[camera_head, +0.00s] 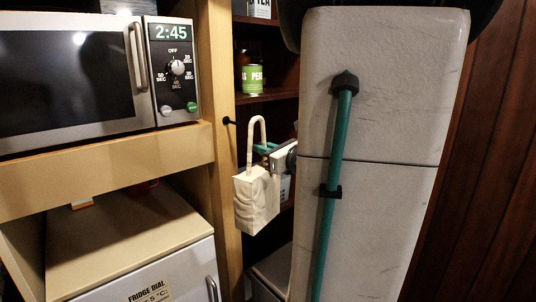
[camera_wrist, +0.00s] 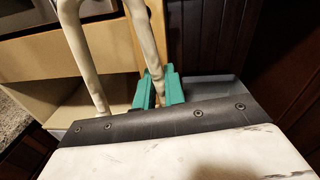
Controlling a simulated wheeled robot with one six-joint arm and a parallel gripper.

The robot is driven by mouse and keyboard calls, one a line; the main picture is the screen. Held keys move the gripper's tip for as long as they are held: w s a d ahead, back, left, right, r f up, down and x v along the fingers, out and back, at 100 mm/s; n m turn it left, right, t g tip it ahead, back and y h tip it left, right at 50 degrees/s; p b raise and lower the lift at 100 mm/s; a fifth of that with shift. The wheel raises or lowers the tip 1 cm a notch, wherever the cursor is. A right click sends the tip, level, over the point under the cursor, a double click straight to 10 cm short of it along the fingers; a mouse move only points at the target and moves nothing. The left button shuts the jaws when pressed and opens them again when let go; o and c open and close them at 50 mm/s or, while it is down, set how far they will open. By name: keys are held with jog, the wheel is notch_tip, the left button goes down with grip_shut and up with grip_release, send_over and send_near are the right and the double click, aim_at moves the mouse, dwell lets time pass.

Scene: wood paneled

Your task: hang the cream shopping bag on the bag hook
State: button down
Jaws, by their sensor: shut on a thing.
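The cream shopping bag (camera_head: 257,202) hangs upright in the air in the head view, its tall handle loop standing above it. The handle (camera_wrist: 84,60) also shows in the wrist view, while the bag's body is hidden there. My gripper (camera_head: 266,149) has teal fingers and is shut on one side of the handle; the fingers also show around it in the wrist view (camera_wrist: 158,90). The bag hook (camera_head: 228,121) is a small dark peg on the wooden post, left of the handle's top and apart from it. I cannot see the hook in the wrist view.
The wooden post (camera_head: 222,60) stands left of the bag. A microwave (camera_head: 75,75) sits on a shelf at the left, above a small fridge (camera_head: 130,250). Dark shelves with a green can (camera_head: 253,79) lie behind the bag. My arm fills the right of the head view.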

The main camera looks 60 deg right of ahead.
aim_at(235, 143)
dwell(0.3)
jog(key=shift+w+d+f, duration=0.1)
jog(key=shift+w+d, duration=0.2)
jog(key=shift+w, duration=0.45)
jog(key=shift+w+d+f, duration=0.1)
jog(key=shift+w+d, duration=0.05)
jog(key=shift+w, duration=0.6)
jog(key=shift+w+d, duration=0.15)
jog(key=shift+w, duration=0.55)
jog(key=shift+w+d+f, duration=0.1)
jog(key=shift+w+d, duration=0.15)
jog(key=shift+w, duration=0.8)
jog(key=shift+w+d+f, duration=0.1)
jog(key=shift+w+d, duration=0.1)
jog(key=shift+w, duration=0.8)
dwell(0.4)
jog(key=shift+w+d+f, duration=0.15)
jog(key=shift+w+f, duration=0.3)
jog(key=shift+w, duration=0.2)
dwell(0.6)
jog(key=shift+f, duration=0.15)
dwell(0.6)
jog(key=c, duration=1.4)
grip_release()
jog(key=shift+s, duration=0.1)
